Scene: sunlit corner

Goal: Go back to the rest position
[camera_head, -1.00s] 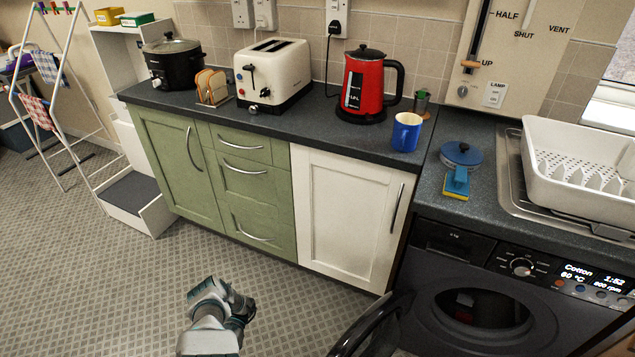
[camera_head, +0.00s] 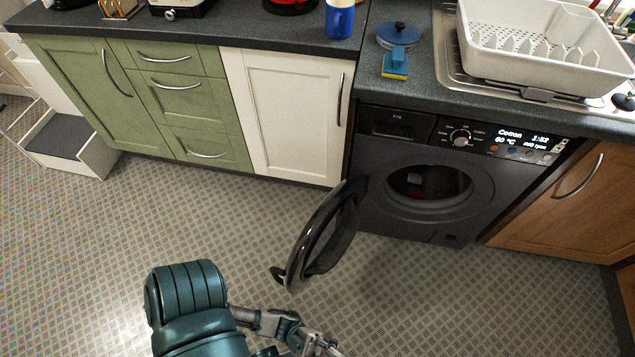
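My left arm (camera_head: 190,305) comes in at the bottom, left of centre, above the tiled floor. Its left gripper (camera_head: 322,345) points right along the bottom edge and is partly cut off. I cannot tell whether its fingers are open or shut, and I see nothing held in it. The gripper shows below the open washing machine door, with floor visible between them. My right gripper is not in view.
The washing machine (camera_head: 435,175) has its round door (camera_head: 322,235) swung open into the room. Cabinets line the wall under the dark worktop (camera_head: 415,95). A white step unit (camera_head: 75,150) stands at left. The patterned floor (camera_head: 90,240) is clear.

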